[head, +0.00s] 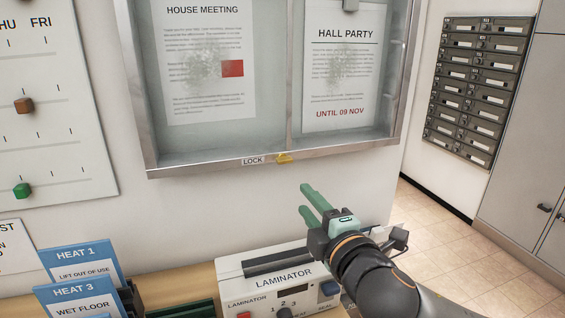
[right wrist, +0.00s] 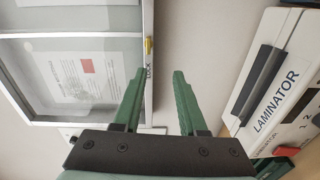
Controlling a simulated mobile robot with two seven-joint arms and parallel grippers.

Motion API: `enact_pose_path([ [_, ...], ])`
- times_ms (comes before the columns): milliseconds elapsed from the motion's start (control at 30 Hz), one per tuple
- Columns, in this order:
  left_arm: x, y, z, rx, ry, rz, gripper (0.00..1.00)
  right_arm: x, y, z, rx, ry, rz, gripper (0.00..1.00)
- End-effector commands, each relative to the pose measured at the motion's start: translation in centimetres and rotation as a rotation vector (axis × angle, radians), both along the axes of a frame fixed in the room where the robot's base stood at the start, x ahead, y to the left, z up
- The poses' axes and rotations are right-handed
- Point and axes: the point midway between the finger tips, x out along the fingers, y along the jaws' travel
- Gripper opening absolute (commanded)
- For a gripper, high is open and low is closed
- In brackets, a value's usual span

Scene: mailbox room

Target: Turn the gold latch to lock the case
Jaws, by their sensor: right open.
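The gold latch (head: 284,158) sits on the bottom frame of the glass notice case (head: 200,166), just right of a LOCK label (head: 252,160). In the right wrist view the latch (right wrist: 148,46) shows on the case edge, ahead of the fingers and slightly left. My right gripper (head: 307,199) has green fingers, open and empty. It is below and right of the latch, apart from it, above the laminator. The fingers also show in the right wrist view (right wrist: 158,75). My left gripper is not in view.
A white laminator (head: 275,275) stands on the wooden counter below the case. Blue signs (head: 80,262) stand at the lower left. A board with sliders (head: 50,110) hangs at left. Grey mailboxes (head: 475,90) are on the far right wall. The wall below the case is clear.

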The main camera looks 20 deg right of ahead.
Motion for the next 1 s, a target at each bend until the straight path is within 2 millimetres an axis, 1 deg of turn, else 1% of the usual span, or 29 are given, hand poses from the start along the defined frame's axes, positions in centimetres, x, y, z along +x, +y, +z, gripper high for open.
enact_pose_path([
  [33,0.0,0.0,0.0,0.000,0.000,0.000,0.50,-0.2,-0.2,0.9,-0.026,-0.021,-0.008,0.41],
  [100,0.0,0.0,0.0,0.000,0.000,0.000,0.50,-0.3,-0.4,1.6,-0.047,-0.035,-0.017,0.41],
  [167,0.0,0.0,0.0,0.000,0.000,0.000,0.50,-0.2,-0.5,1.8,-0.054,-0.039,-0.021,0.41],
  [267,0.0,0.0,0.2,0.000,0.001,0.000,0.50,0.5,-0.5,2.0,-0.055,-0.041,-0.023,0.41],
  [367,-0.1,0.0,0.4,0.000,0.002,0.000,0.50,1.9,-0.5,1.9,-0.054,-0.039,-0.023,0.41],
  [600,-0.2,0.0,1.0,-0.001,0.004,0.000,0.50,6.3,-0.3,2.0,-0.052,-0.038,-0.023,0.41],
  [800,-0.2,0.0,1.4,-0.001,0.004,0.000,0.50,9.6,-0.2,2.0,-0.051,-0.039,-0.021,0.41],
  [1000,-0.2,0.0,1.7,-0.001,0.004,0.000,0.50,11.5,-0.1,1.9,-0.051,-0.039,-0.020,0.41],
])
